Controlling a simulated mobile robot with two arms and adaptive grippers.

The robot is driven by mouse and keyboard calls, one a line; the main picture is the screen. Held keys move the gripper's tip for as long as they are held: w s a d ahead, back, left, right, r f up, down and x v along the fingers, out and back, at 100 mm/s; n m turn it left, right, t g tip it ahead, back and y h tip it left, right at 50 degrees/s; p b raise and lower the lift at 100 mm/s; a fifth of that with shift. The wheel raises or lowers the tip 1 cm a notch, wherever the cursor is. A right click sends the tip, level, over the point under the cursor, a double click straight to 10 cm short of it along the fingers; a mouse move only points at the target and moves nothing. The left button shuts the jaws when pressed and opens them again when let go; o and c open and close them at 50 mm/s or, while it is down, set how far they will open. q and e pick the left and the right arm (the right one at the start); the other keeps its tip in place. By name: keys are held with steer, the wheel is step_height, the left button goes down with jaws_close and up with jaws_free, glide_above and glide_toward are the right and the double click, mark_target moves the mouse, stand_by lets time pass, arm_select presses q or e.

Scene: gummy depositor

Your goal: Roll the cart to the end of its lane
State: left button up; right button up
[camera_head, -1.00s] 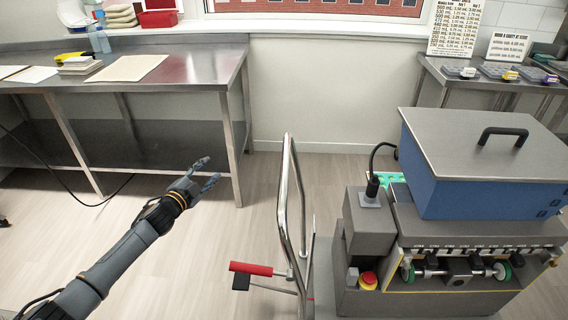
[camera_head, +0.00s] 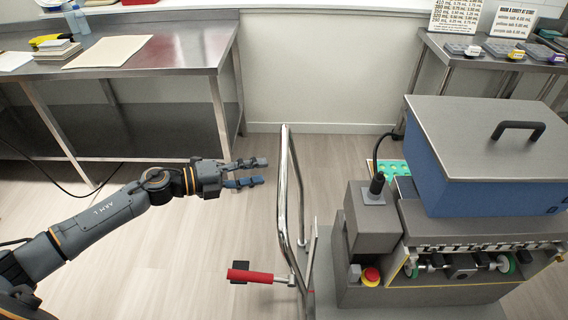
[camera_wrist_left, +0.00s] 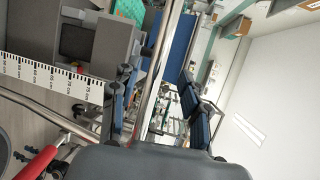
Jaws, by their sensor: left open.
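The cart shows in the head view as a chrome push handle (camera_head: 284,200) on a low grey platform (camera_head: 335,302), with a red lever (camera_head: 255,276) at its left side. The grey and blue depositor machine (camera_head: 375,235) stands on the platform. My left gripper (camera_head: 265,172) is open and empty, just left of the handle, its fingers pointing right at it. In the left wrist view the chrome handle bar (camera_wrist_left: 158,75) runs between the open fingers, with the red lever (camera_wrist_left: 38,162) at lower left. Contact with the bar cannot be told. My right gripper is not in view.
A steel table (camera_head: 190,55) stands at the back left, its leg near my left arm. Another steel table (camera_head: 440,50) with trays and signs stands at the back right. The wooden floor (camera_head: 200,270) left of the cart is clear.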

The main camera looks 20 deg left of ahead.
mark_target(284, 167)
arm_select(q)
steer(key=p+x, duration=0.1)
steer(key=x, duration=0.6)
steer(key=shift+w+d, duration=0.1)
steer(key=shift+w, duration=0.1)
steer(key=shift+w+d+f, duration=0.1)
steer(key=shift+w+d, duration=0.15)
jaws_close()
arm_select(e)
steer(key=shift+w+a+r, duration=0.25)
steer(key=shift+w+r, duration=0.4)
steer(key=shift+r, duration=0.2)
